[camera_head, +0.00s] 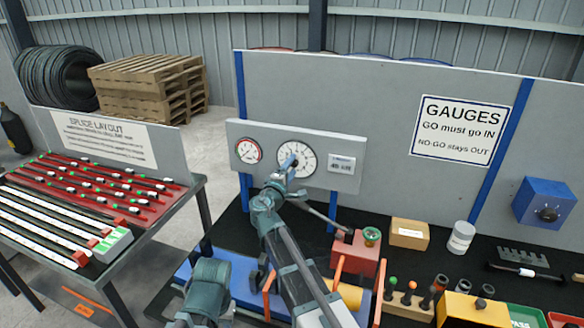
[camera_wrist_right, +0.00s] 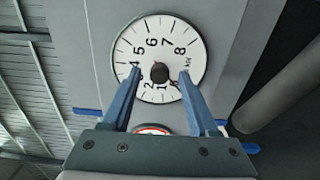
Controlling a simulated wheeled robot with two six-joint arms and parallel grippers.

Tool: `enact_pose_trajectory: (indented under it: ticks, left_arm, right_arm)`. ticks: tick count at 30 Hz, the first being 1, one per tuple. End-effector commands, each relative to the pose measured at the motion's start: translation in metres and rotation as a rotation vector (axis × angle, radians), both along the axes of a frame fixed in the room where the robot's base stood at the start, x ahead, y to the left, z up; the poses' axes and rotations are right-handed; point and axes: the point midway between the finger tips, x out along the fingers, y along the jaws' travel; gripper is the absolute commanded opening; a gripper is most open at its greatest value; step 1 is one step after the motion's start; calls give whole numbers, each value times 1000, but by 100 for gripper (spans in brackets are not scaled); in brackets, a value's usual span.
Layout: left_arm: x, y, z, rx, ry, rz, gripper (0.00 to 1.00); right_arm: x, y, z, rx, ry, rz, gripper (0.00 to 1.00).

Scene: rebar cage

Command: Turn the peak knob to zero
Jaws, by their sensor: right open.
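The large round white gauge (camera_head: 297,158) is on the grey panel, partly hidden by my right gripper in the head view. In the right wrist view its dial (camera_wrist_right: 150,40) fills the upper middle, with numbers and "kN" on its face. The dark peak knob (camera_wrist_right: 160,72) is at the dial's centre. My right gripper (camera_head: 289,168) is in front of the gauge. In the wrist view its two blue fingers (camera_wrist_right: 160,80) are open, one on each side of the knob, with gaps between. Whether the fingertips reach the knob's depth is unclear. My left gripper is not in view.
Below are a red block (camera_head: 358,252), a cardboard box (camera_head: 409,234) and a white jar (camera_head: 461,237). A splice table (camera_head: 160,222) stands at left.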

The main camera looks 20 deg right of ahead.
Motion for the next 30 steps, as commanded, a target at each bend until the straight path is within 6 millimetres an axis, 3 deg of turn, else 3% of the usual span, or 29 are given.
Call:
enact_pose_trajectory:
  ticks: [15,22,30]
  left_arm:
    - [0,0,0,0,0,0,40]
    - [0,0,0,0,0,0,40]
    - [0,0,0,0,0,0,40]
  right_arm:
    - [-88,58,0,0,0,3,60]
    - [-105,70,0,0,0,1,60]
    - [-108,73,0,0,0,0,60]
